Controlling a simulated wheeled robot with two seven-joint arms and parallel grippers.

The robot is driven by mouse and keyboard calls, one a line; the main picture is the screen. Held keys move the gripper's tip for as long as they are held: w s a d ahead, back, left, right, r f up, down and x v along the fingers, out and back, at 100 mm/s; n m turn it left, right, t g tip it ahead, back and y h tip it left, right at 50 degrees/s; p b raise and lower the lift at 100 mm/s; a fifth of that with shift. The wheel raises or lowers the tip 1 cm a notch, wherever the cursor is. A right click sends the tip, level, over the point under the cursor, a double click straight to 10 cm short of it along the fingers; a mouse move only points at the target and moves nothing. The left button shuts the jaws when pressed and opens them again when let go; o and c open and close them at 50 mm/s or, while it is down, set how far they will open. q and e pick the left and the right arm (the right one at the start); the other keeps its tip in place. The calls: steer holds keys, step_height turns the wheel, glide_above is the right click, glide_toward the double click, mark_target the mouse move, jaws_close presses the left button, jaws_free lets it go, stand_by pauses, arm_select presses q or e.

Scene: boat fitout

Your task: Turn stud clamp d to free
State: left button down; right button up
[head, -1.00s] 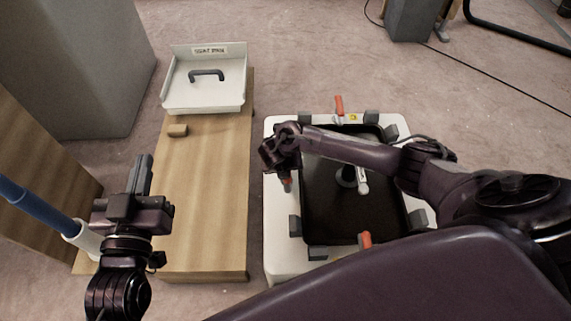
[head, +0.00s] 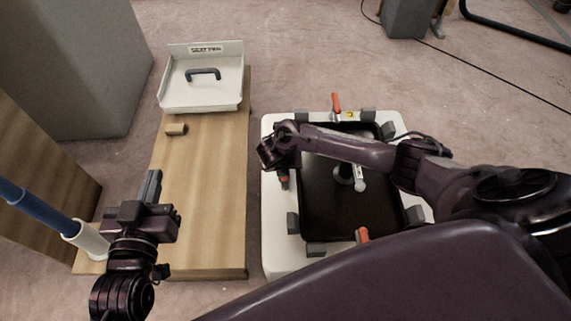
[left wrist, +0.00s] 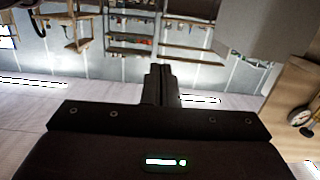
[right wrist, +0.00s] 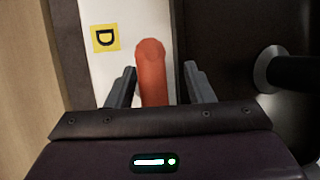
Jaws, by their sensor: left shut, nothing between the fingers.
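Stud clamp d has a red-orange handle (right wrist: 152,72) beside a yellow label marked D (right wrist: 105,38) in the right wrist view. My right gripper (right wrist: 160,86) is open, with one finger on each side of the handle and a gap showing on both sides. In the head view this gripper (head: 272,158) is over the left rim of the white frame (head: 277,235), and it hides most of clamp d (head: 284,180). My left gripper (head: 150,186) is shut and empty, over the left edge of the wooden bench. Its closed fingers (left wrist: 160,84) show in the left wrist view.
The white frame holds a black panel (head: 330,215) with grey blocks and other red-handled clamps at its far (head: 336,103) and near (head: 362,235) sides. A white tray (head: 165,95) with a dark handle and a small wooden block (head: 176,129) are on the bench (head: 205,200).

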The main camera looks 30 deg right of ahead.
steer(key=shift+w+a, duration=0.1)
steer(key=shift+a, duration=0.15)
steer(key=shift+r, duration=0.15)
steer(key=shift+p+v, duration=0.75)
steer(key=shift+v, duration=0.45)
steer(key=shift+p+v, duration=0.7)
steer(key=shift+v, duration=0.55)
steer(key=shift+a+r+p, duration=0.15)
steer(key=shift+r+p, duration=0.25)
steer(key=shift+r, duration=0.15)
steer(key=shift+s+a+r+p, duration=0.25)
steer(key=shift+s+r+p, duration=0.15)
steer(key=shift+r, duration=0.2)
arm_select(q)
steer(key=s+a+f+g+y, duration=0.2)
steer(key=s+f+g, duration=0.3)
steer(key=f, duration=0.3)
steer(key=s+a+f+g+y, duration=0.2)
steer(key=s+f+g, duration=0.3)
steer(key=s+f, duration=0.2)
steer(key=shift+a+f+g, duration=0.3)
steer(key=shift+f+g, duration=0.1)
steer(key=shift+f, duration=0.3)
arm_select(e)
steer(key=shift+s, duration=0.1)
